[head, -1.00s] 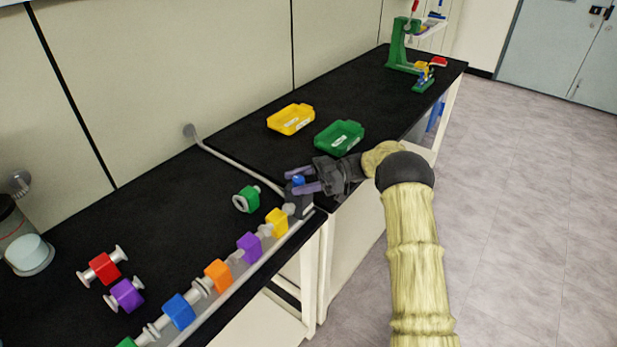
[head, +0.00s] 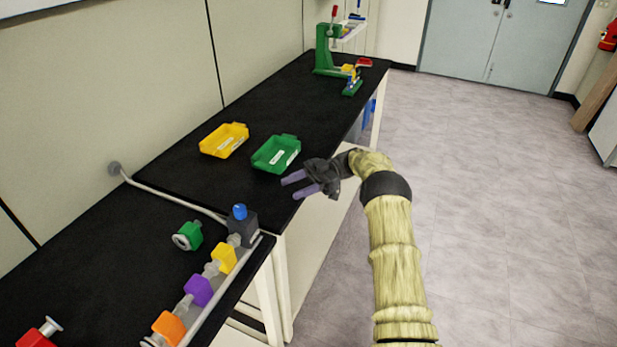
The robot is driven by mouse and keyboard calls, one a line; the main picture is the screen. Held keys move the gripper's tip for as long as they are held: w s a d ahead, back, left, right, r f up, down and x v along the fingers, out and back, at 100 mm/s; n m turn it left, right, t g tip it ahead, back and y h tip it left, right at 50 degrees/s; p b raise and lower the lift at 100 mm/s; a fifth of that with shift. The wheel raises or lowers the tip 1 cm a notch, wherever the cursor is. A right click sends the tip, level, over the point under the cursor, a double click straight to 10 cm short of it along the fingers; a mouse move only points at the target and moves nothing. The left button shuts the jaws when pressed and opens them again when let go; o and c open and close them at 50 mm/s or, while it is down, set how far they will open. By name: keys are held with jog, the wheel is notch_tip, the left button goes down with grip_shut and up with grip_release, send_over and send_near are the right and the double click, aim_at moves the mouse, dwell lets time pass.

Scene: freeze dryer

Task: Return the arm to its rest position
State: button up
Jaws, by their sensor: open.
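My gripper (head: 297,185) shows in the head view at the end of my yellow-sleeved arm. Its two purple fingers are apart and point left, with nothing seen between them. It is near the front edge of the black bench (head: 160,200), just in front of the green tray (head: 276,154). A dark block with a blue knob (head: 239,212) stands to its lower left, apart from the fingers.
A yellow tray (head: 224,140) sits left of the green one. A row of coloured valves, with a purple one (head: 198,291), runs along the near bench edge. A loose green valve (head: 188,235) lies nearby. A green press (head: 325,50) stands at the back. The floor at right is clear.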

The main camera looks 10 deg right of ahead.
jog(key=shift+w+d, duration=0.2)
jog(key=shift+d, duration=0.3)
jog(key=w+a+r+m+t+y+p, duration=0.1)
jog(key=w+a+r+m+t, duration=0.15)
jog(key=w+r+t, duration=0.2)
jog(key=w+a+r+m+t+y+p, duration=0.1)
jog(key=w+a+r+m+t, duration=0.1)
jog(key=w+a+r+t, duration=0.25)
jog(key=d+r+m+t+h+p, duration=0.2)
jog(key=d+r+m+t+h, duration=0.2)
jog(key=r+m+t+h, duration=0.6)
jog(key=s+d+f+m+g+h+p, duration=0.1)
jog(key=s+d+f+m+g+h, duration=0.15)
jog(key=s, duration=0.55)
jog(key=s+d+f+m+g+h+p, duration=0.1)
jog(key=s+d+f+m+h, duration=0.2)
jog(key=s, duration=0.5)
jog(key=s+d+f+m+g+h+p, duration=0.1)
jog(key=s+d+f+h, duration=0.25)
jog(key=s, duration=0.45)
jog(key=s+f+m+g, duration=0.1)
jog(key=s+g, duration=0.3)
jog(key=s, duration=1)
jog(key=shift+f+m+y+p, duration=0.3)
jog(key=shift+f+m+p, duration=0.05)
jog(key=shift+m, duration=0.15)
